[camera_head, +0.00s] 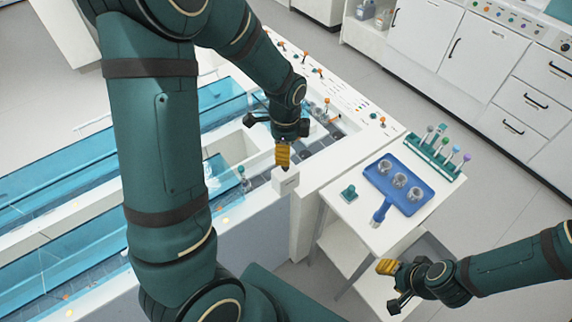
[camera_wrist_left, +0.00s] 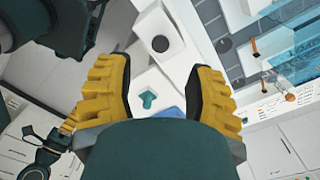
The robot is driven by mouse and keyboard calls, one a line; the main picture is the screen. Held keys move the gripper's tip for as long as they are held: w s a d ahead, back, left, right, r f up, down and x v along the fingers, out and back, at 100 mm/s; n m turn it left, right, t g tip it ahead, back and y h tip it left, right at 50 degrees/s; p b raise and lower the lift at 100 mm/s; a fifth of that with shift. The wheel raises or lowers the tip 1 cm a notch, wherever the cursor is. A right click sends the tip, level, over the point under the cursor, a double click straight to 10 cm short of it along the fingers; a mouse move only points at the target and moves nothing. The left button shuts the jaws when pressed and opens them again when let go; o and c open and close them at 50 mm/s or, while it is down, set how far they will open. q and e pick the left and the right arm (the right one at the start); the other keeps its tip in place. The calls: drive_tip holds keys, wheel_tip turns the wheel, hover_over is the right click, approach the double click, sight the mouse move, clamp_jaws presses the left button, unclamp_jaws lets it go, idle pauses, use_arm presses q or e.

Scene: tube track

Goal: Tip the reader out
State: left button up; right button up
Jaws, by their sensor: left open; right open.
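A small white box (camera_head: 286,181), likely the reader, sits at the near right corner of the tube track. In the left wrist view a white block with a dark round spot (camera_wrist_left: 153,30) shows beyond the fingertips, probably the same box. My left gripper (camera_head: 283,156) points down just above the box; in its wrist view (camera_wrist_left: 160,68) the yellow fingers are spread with nothing between them. Whether a finger touches the box I cannot tell. My right gripper (camera_head: 391,285) is open and empty, low in front of the side table.
The white side table (camera_head: 335,215) holds a blue handled tray (camera_head: 412,200) with three clear jars, a teal rack (camera_head: 436,156) of coloured tubes and a small teal piece (camera_head: 348,193). Blue clear covers (camera_head: 60,200) line the track at left.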

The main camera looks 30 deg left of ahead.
sight(285, 176)
use_arm(q)
wheel_tip(285, 176, down, 7)
drive_tip(key=shift+r+b, duration=0.1)
drive_tip(key=shift+b, duration=0.45)
drive_tip(key=shift+c, duration=0.4)
clamp_jaws()
